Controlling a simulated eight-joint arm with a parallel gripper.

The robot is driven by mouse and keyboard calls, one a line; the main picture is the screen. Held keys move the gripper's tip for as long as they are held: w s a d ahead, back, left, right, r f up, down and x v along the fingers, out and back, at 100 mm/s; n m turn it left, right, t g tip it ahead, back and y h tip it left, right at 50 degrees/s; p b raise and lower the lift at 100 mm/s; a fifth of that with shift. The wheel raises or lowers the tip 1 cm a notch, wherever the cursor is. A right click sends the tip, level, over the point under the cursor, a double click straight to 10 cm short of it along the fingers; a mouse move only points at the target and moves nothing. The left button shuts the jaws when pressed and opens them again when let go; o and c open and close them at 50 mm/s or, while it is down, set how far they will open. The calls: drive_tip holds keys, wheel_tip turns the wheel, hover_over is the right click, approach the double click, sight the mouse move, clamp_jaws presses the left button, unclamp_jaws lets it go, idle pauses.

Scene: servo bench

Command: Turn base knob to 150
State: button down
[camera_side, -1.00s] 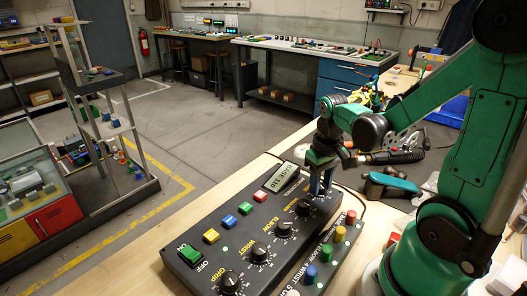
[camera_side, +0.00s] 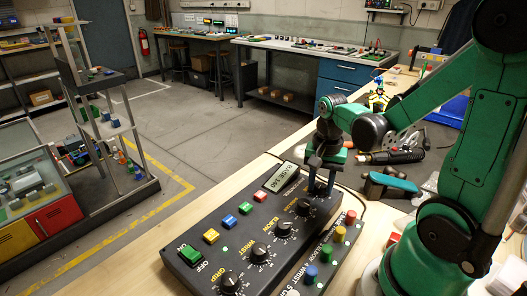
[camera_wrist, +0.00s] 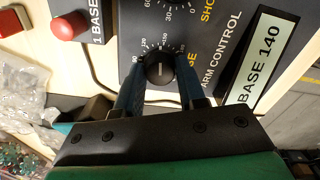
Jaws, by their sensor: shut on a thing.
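In the side view my gripper (camera_side: 319,190) points down at the far right end of the box and hides the base knob. The display (camera_wrist: 258,72) reads BASE 140 in the wrist view; it also shows in the side view (camera_side: 286,178), too small to read surely.
The shoulder knob (camera_side: 303,207) is close beside my fingers, with further knobs along the box. A row of coloured buttons (camera_side: 245,208) runs along its other side. A strip with coloured round buttons (camera_side: 325,252) lies next to the box. A red button (camera_wrist: 69,26) shows in the wrist view.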

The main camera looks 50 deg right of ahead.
sight(320, 186)
drive_tip(key=shift+m, duration=0.7)
drive_tip(key=c, duration=0.5)
unclamp_jaws()
drive_tip(key=shift+r, duration=0.1)
drive_tip(key=shift+r, duration=2.75)
